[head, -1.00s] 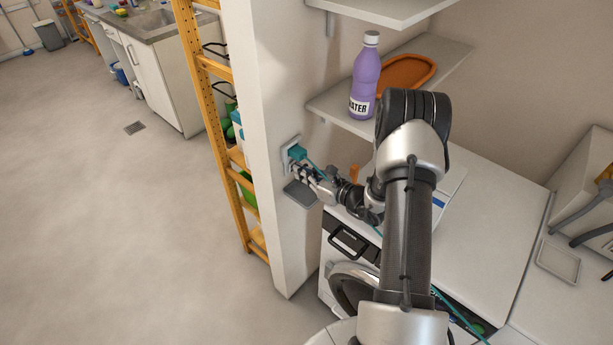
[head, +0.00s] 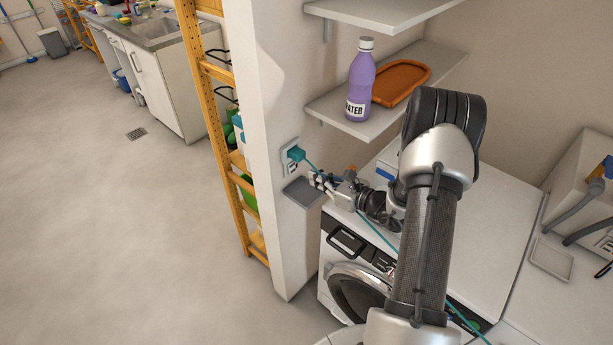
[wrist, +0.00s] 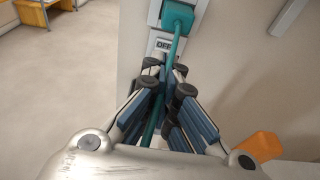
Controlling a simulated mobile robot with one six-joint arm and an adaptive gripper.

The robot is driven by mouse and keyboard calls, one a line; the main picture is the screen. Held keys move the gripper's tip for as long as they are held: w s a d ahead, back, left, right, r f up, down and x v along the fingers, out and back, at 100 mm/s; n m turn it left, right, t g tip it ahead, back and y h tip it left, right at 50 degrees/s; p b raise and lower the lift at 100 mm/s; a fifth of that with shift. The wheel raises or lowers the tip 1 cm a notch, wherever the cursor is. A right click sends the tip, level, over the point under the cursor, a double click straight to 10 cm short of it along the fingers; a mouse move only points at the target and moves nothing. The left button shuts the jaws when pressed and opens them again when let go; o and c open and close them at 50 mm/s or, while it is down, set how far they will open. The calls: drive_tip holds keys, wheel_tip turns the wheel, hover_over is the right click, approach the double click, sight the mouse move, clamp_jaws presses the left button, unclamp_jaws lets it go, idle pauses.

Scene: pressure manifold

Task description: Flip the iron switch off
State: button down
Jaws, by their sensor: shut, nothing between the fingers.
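A wall outlet (head: 287,160) with a teal plug (head: 296,153) in it is on the end face of the white wall. In the wrist view the teal plug (wrist: 178,17) is at the top, and a plate marked "OFF" (wrist: 163,45) shows just below it. The switch itself is mostly hidden behind my fingers, so I cannot tell its position. My gripper (head: 322,181) is shut and empty, a little right of and below the outlet. In the wrist view my gripper (wrist: 165,70) points at the plate, with the teal cord (wrist: 158,100) running down past the fingers.
A small grey shelf (head: 303,190) juts from the wall below the outlet. A washing machine (head: 350,270) stands below my arm. A purple water bottle (head: 360,85) and an orange tray (head: 402,82) are on the shelf above. Open floor (head: 120,220) lies to the left.

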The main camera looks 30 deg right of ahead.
drive_tip(key=v, duration=0.2)
drive_tip(key=r+p+v, duration=0.1)
drive_tip(key=v, duration=0.2)
drive_tip(key=shift+s+d+r, duration=0.1)
drive_tip(key=shift+d+r, duration=0.05)
drive_tip(key=shift+d, duration=0.15)
drive_tip(key=s+a+r+n+g+y, duration=0.25)
drive_tip(key=a+r+n, duration=0.2)
drive_tip(key=a, duration=0.25)
drive_tip(key=s+a+r+n+g+y+b, duration=0.1)
drive_tip(key=s+a+r+n+g, duration=0.25)
drive_tip(key=a+n, duration=0.35)
drive_tip(key=s+a+r+n+g+y, duration=0.2)
drive_tip(key=a+r+n+g, duration=0.25)
drive_tip(key=a, duration=0.35)
drive_tip(key=s+r+n+h, duration=0.3)
drive_tip(key=s+n+h, duration=0.2)
drive_tip(key=s+n, duration=0.3)
drive_tip(key=s+r+n+h+b, duration=0.1)
drive_tip(key=s+r+n+h, duration=0.2)
drive_tip(key=s+n+h, duration=0.3)
drive_tip(key=s+n, duration=0.1)
drive_tip(key=s, duration=0.2)
drive_tip(key=shift+d+n, duration=0.3)
drive_tip(key=shift+n, duration=0.1)
